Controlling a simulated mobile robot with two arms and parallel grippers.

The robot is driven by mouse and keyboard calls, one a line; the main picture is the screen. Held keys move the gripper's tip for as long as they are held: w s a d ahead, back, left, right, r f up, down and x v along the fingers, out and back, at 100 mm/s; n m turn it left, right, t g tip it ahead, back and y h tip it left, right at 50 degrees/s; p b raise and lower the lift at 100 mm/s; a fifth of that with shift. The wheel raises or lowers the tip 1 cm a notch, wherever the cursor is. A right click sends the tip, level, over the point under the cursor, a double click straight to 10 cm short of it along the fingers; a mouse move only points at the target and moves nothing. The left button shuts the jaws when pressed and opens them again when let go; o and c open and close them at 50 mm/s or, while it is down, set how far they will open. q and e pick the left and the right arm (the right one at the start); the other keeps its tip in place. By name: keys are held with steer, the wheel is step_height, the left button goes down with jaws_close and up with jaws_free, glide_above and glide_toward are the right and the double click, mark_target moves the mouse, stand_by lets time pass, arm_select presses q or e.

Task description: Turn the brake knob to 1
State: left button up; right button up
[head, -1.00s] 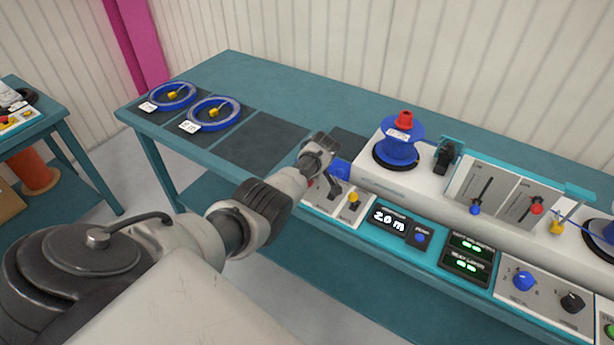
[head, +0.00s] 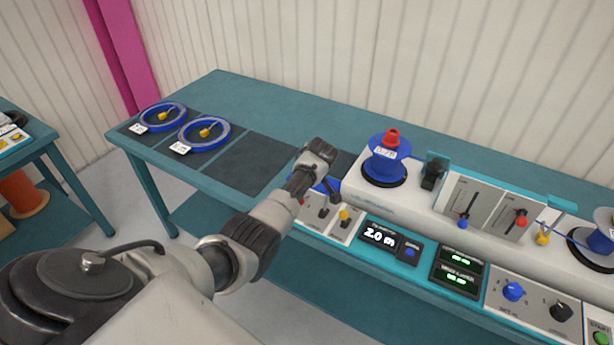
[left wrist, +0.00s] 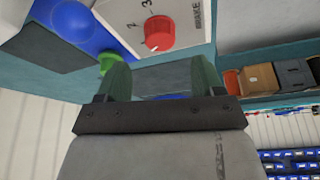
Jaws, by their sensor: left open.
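The brake knob (left wrist: 159,33) is a red round knob on a white panel lettered BRAKE (left wrist: 197,14) in the left wrist view. Printed numbers stand beside it; a 3 is readable. A pale mark shows on the knob's lower rim, but I cannot tell its setting. My left gripper (left wrist: 161,80) is open and empty, its two fingers apart just below the knob in that picture. In the head view my left gripper (head: 331,186) is over the left end of the console and covers most of that panel. My right gripper is not in view.
Beside the gripper are a yellow-topped lever (head: 344,216) and a display reading 2.0 m (head: 379,236). A blue reel (head: 387,163) stands on the white machine. Two blue rings (head: 203,134) lie on dark mats to the left. A dark mat (head: 250,163) nearby is empty.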

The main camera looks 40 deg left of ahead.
arm_select(q)
steer(key=shift+v, duration=2.05)
